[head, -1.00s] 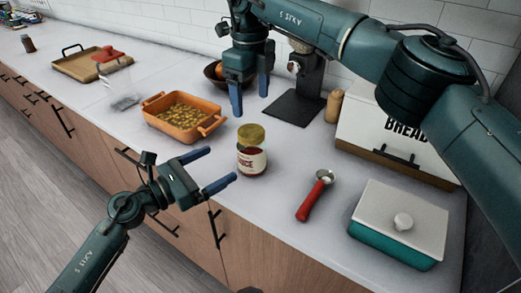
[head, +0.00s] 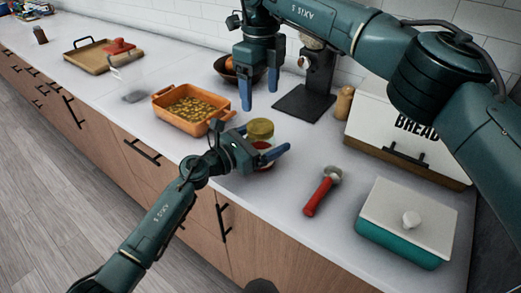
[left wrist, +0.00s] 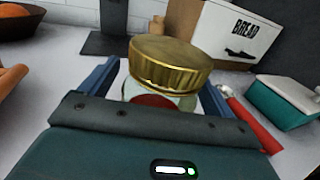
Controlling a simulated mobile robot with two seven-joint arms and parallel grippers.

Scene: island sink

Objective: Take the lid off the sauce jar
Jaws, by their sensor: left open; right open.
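The sauce jar (head: 261,146) stands upright on the counter with its gold lid (head: 260,128) on top. In the left wrist view the ribbed lid (left wrist: 168,64) sits above the clear neck and red contents of the jar (left wrist: 160,101). My left gripper (head: 265,141) is open around the jar, with one blue finger on each side, below the lid. Whether the fingers touch the glass I cannot tell. The gripper hides much of the jar and its label. My right gripper (head: 259,97) is open and empty, pointing down above and behind the lid.
An orange casserole dish (head: 189,108) stands left of the jar. A red-handled tool (head: 320,192) and a teal dish with a white lid (head: 405,225) lie to the right. Behind are a dark stand (head: 305,101), a pepper mill (head: 344,103) and a bread box (head: 400,128).

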